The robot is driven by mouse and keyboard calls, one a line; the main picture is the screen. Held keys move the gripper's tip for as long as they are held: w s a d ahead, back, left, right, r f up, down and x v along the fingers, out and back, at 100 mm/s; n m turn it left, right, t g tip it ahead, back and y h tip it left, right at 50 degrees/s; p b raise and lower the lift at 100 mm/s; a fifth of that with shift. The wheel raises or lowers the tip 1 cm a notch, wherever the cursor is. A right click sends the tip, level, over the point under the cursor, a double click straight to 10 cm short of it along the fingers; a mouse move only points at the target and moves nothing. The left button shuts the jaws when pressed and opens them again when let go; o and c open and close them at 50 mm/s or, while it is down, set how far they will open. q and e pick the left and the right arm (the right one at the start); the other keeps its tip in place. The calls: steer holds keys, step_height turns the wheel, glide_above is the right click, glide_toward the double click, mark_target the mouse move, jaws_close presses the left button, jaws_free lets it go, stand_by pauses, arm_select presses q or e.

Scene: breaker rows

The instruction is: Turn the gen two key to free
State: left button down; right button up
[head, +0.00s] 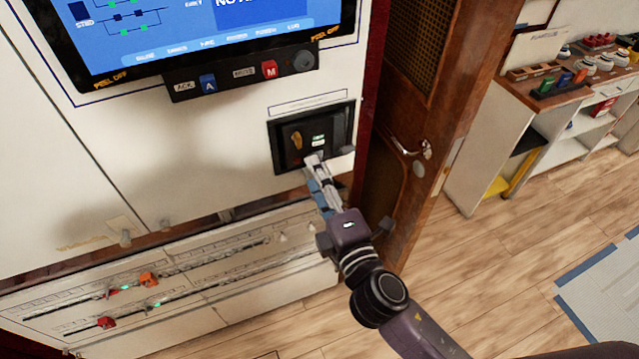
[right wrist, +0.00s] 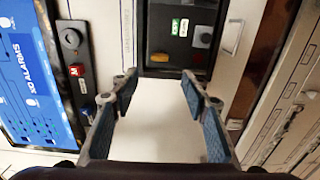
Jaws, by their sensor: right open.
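A dark recessed panel (head: 278,150) is set in the white cabinet, below the screen. A brass-coloured key or knob (head: 297,139) sits on its left side, tilted slightly from upright, beside small lit labels (head: 318,140). I cannot read which generator it belongs to. My right gripper (head: 315,164) is just in front of the panel's lower edge, apart from the key. In the right wrist view its jaws (right wrist: 159,82) are wide open and empty, with the panel (right wrist: 172,70) beyond them and its green and white labels (right wrist: 180,26) above. My left gripper is not in view.
Above the panel is a button strip (head: 240,76) with a blue A button, a red M button and a round knob. A wooden door (head: 400,110) with a metal handle stands close on the right. Breaker rows (head: 180,275) run below left. A shelf unit (head: 560,120) stands at far right.

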steer(key=shift+v, duration=0.95)
